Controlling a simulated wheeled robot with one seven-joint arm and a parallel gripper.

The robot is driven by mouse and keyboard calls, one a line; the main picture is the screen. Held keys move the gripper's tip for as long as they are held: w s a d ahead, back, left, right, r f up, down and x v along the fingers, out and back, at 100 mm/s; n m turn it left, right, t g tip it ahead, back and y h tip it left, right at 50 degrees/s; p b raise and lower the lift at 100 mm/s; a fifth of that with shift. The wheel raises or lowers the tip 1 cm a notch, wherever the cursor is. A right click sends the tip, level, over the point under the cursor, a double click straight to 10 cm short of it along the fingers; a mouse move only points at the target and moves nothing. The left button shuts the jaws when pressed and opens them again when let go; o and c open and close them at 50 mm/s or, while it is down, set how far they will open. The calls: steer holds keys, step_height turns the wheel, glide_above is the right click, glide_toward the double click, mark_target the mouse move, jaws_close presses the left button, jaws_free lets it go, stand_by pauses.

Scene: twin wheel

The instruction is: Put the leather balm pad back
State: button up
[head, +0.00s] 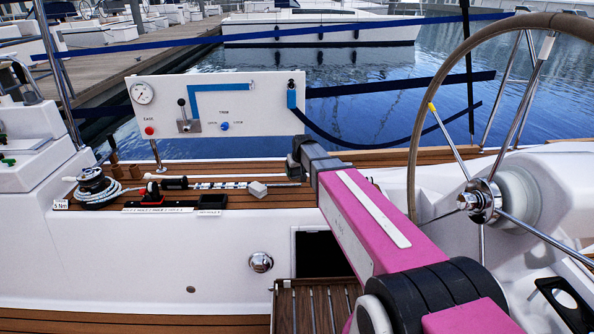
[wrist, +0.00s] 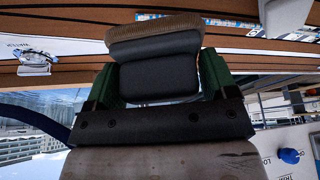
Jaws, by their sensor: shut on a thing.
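My gripper (wrist: 160,72) is shut on a dark, padded block with a tan, fabric-like edge, which looks like the leather balm pad (wrist: 155,38). The green fingers press on its left and right sides in the wrist view. The pad is held over the teak side deck; any gap under it cannot be judged. In the head view my gripper (head: 297,150) is a small dark shape at the far end of my pink arm, by the lower right corner of the white panel. The pad cannot be made out there.
A white panel (head: 240,120) with gauge and lever stands behind the deck. The steering wheel (head: 483,198) stands right. An open hatch (head: 318,253) lies below.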

steer(key=shift+f, duration=3.85)
steer(key=shift+f, duration=0.35)
steer(key=o, duration=0.8)
steer(key=shift+o, duration=0.2)
steer(key=shift+r, duration=0.15)
steer(key=v, duration=1)
steer(key=shift+r, duration=0.3)
steer(key=shift+s+d, duration=0.1)
steer(key=shift+s, duration=0.05)
steer(key=s+d+f+m+g, duration=0.1)
steer(key=s+d+f, duration=0.1)
steer(key=s+d, duration=0.2)
steer(key=s+d+f+m+g+h, duration=0.1)
steer(key=s+d, duration=0.4)
steer(key=s, duration=0.6)
steer(key=s+d+f+m+g, duration=0.1)
steer(key=s+d+f+g, duration=0.1)
steer(key=s+d, duration=0.3)
steer(key=s+f, duration=0.1)
steer(key=s, duration=0.2)
steer(key=shift+s+f+m, duration=0.2)
steer(key=shift+f+m, duration=0.1)
